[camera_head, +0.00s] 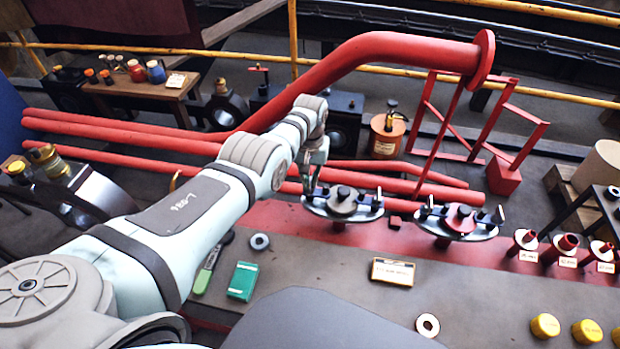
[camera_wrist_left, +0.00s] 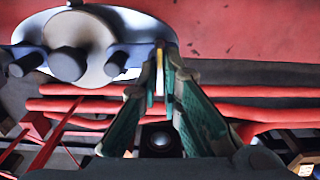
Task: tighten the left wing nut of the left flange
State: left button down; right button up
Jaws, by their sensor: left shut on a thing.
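The left flange (camera_head: 343,215) is a pale oval plate with a grey disc and dark hub on top, with dark upright studs at its ends. It also fills the upper left of the left wrist view (camera_wrist_left: 120,22). My left gripper (camera_head: 312,186) is at the flange's left end. In the left wrist view my left gripper (camera_wrist_left: 160,75) has its fingers closed together around a thin, pale yellowish piece, the left wing nut (camera_wrist_left: 160,72), at the flange's edge. The fingers hide most of it. My right gripper is not in view.
A second flange (camera_head: 452,230) with a red hub stands to the right. A small sign (camera_head: 392,271), a green box (camera_head: 243,281) and a ring (camera_head: 428,325) lie on the bench. Red plugs (camera_head: 523,243) stand at right. Red pipes (camera_head: 370,183) run behind the flanges.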

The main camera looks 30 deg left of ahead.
aim_at(310, 181)
pick_arm(q)
jog(key=shift+r+m, duration=0.1)
jog(key=shift+m, duration=0.2)
jog(key=shift+w, duration=0.1)
jog(key=c, duration=1.8)
grip_release()
jog(key=shift+o, duration=0.2)
notch_tip(310, 181, up, 12)
